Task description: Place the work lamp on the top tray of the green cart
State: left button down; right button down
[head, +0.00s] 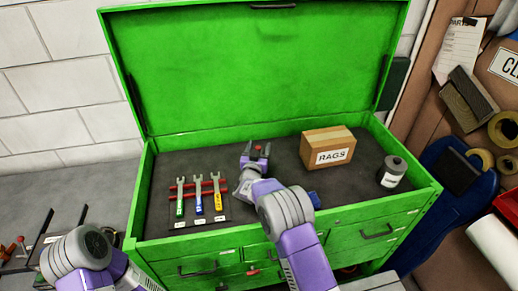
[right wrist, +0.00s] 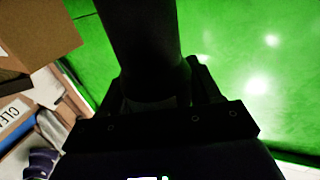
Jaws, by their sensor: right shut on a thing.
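The green cart (head: 147,190) stands with its lid (head: 260,70) raised, its dark-lined top tray (head: 285,180) open below. My right gripper (head: 256,150) is over the middle of this tray, between the wrenches and the rags box. It is shut on a dark, rounded thing (right wrist: 145,45), seen large in the right wrist view. I take this for the work lamp; it is in deep shadow. In the head view only a small dark and red part shows at the fingers, and I cannot tell whether it touches the tray. My left arm shows at the lower left; its gripper is not in view.
A cardboard RAGS box (head: 328,148) stands in the tray right of my gripper. A grey can (head: 392,172) is near the right wall. Several wrenches (head: 198,198) lie in a red rack on the left. Tray floor between box and can is clear.

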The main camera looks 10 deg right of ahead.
jog(key=shift+s+r, duration=0.1)
jog(key=shift+r, duration=0.05)
jog(key=shift+c, duration=1.1)
grip_release()
jog(key=shift+f, duration=0.2)
jog(key=shift+r, duration=0.15)
jog(key=v, duration=1.2)
jog(key=shift+b, duration=0.4)
